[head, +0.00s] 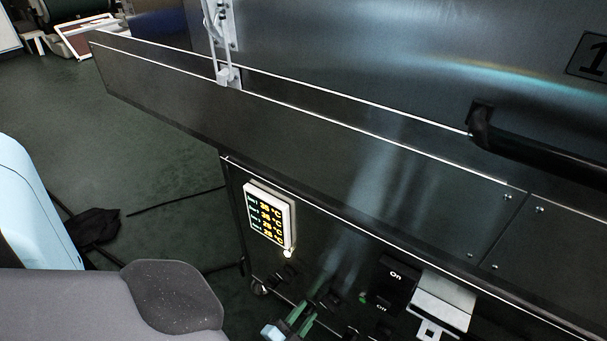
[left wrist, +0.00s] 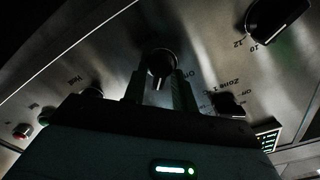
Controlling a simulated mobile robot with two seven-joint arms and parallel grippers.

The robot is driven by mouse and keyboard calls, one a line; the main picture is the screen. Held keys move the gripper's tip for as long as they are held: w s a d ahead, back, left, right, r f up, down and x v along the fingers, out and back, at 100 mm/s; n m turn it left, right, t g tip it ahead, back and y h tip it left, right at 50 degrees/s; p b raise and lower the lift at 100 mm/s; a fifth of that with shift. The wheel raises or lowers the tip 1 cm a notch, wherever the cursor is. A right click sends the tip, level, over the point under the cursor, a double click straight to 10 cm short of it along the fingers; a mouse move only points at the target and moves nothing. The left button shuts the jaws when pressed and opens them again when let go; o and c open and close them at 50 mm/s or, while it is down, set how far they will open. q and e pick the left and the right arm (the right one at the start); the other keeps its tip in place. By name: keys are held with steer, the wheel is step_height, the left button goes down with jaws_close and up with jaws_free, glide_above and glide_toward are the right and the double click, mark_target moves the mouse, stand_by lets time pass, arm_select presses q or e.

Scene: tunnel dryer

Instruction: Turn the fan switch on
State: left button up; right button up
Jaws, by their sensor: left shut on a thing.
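My left gripper (head: 318,298) shows at the bottom of the head view, low at the front panel, with greenish fingers. In the left wrist view my left gripper (left wrist: 160,88) has its two fingers on either side of a dark rotary knob (left wrist: 160,62) and is shut on it. The word "On" stands right beside this knob. I cannot read a fan label on it. In the head view the knob is not clear between the fingers. My right gripper is not in view.
A white-framed temperature display (head: 268,215) hangs on the panel. A black On/Off switch (head: 392,285) and a metal bracket (head: 440,305) sit right of my gripper. Other dark knobs, one near "Zone 1" (left wrist: 229,104), flank the held one. A black handle (head: 530,155) juts out above.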

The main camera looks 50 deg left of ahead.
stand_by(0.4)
arm_select(q)
steer(key=o, duration=0.6)
steer(key=shift+s, duration=0.1)
steer(key=p+v, duration=0.1)
steer(key=v, duration=0.6)
steer(key=shift+s+d, duration=0.1)
steer(key=shift+s, duration=0.15)
